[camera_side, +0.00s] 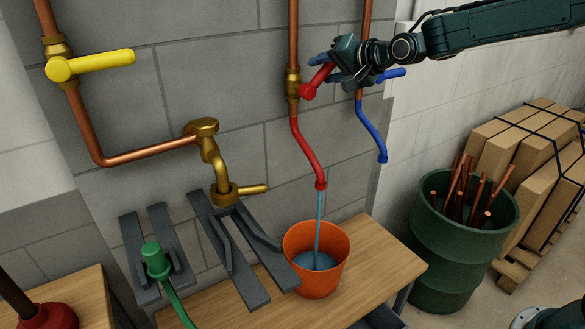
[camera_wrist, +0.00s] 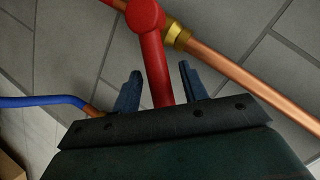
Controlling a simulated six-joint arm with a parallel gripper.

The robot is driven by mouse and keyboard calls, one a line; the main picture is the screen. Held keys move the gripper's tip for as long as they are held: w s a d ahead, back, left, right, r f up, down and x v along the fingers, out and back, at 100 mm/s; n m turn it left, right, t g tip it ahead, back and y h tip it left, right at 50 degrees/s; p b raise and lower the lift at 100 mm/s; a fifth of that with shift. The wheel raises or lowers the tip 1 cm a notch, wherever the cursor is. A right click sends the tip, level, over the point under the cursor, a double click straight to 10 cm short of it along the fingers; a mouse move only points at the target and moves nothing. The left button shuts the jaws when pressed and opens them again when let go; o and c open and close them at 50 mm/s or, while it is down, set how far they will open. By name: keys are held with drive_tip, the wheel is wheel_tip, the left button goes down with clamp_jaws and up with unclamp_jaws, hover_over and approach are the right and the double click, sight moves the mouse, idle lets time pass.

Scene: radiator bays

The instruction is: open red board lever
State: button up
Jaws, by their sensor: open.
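The red lever (camera_side: 317,80) sits on a brass valve (camera_side: 292,84) on the left of two vertical copper pipes. It points up and to the right from its round hub. Below the valve a red spout (camera_side: 305,150) pours a stream of water into an orange bucket (camera_side: 295,248). My gripper (camera_side: 331,67) is open at the lever's outer end. In the wrist view, the red lever (camera_wrist: 155,65) runs between the two spread fingers of my gripper (camera_wrist: 160,72), with gaps on both sides. The lever's outer end is hidden behind the gripper body.
A blue lever (camera_side: 391,75) and blue spout (camera_side: 371,128) are close on the right, partly behind my gripper. A yellow lever (camera_side: 95,65) and brass tap (camera_side: 222,180) are at left. The bucket stands on a wooden bench (camera_side: 385,262). A green barrel (camera_side: 455,240) stands at right.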

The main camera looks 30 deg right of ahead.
drive_tip(key=v, duration=1.1)
drive_tip(key=shift+s+r, duration=0.15)
drive_tip(key=shift+s, duration=0.1)
drive_tip(key=s+f+n+g, duration=0.2)
drive_tip(key=s+f, duration=0.1)
drive_tip(key=s, duration=0.8)
drive_tip(key=s+f+n+g+h, duration=0.1)
drive_tip(key=s+f+n+g, duration=0.2)
drive_tip(key=s, duration=0.8)
drive_tip(key=s+d+f+n+g+h, duration=0.1)
drive_tip(key=s+f+n+g, duration=0.1)
drive_tip(key=s, duration=0.9)
drive_tip(key=shift+f+n+g, duration=0.3)
drive_tip(key=shift+f+n, duration=0.4)
drive_tip(key=shift+f, duration=0.15)
drive_tip(key=shift+d, duration=0.1)
